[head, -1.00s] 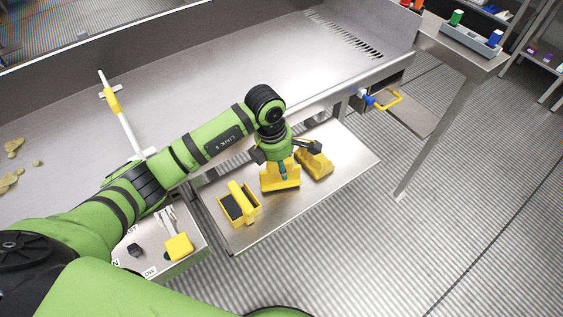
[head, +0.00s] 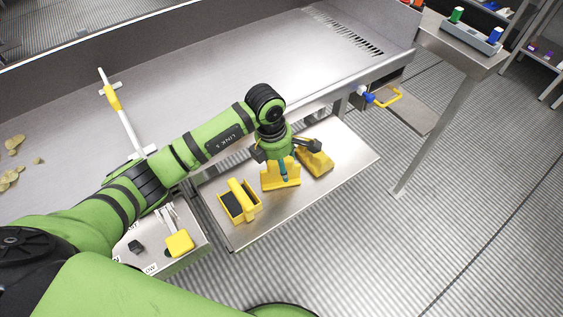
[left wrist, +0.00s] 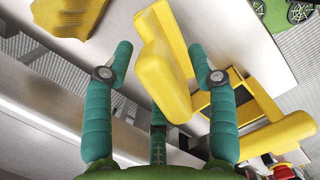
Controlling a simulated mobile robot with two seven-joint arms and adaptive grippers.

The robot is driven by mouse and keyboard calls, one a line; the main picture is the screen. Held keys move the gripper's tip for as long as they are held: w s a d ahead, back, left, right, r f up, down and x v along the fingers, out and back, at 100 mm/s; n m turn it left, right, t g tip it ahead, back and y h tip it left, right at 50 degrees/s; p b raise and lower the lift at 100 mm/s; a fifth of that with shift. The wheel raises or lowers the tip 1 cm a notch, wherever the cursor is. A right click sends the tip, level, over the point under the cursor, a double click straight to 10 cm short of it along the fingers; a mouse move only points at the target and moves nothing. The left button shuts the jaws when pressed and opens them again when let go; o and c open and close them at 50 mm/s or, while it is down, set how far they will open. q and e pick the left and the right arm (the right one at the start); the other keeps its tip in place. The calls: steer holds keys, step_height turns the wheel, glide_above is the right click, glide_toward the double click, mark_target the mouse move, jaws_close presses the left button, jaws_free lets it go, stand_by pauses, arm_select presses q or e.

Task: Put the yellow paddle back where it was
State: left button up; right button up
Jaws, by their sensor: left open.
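A yellow block-shaped piece with a raised grip, which I take as the paddle (head: 281,180), stands on the low metal shelf (head: 262,225), in the middle of a row of yellow pieces. My left gripper (head: 284,165) is directly over it, pointing down, with fingers spread. In the left wrist view the yellow piece (left wrist: 162,80) shows between the open teal fingers of the gripper (left wrist: 160,50). Gaps show on both sides, so it does not look gripped. The gripper partly hides the piece in the head view. My right gripper is not in view.
A yellow holder with dark insides (head: 238,203) is at left on the shelf, another yellow piece (head: 316,162) at right. A yellow block (head: 179,243) lies on a metal box nearby.

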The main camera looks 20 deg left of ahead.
arm_select(q)
steer(key=r, duration=0.4)
steer(key=a+r+b, duration=0.1)
steer(key=r, duration=0.2)
steer(key=r+b, duration=0.1)
steer(key=r, duration=0.3)
steer(key=shift+s+a+r, duration=0.3)
steer(key=shift+s, duration=0.1)
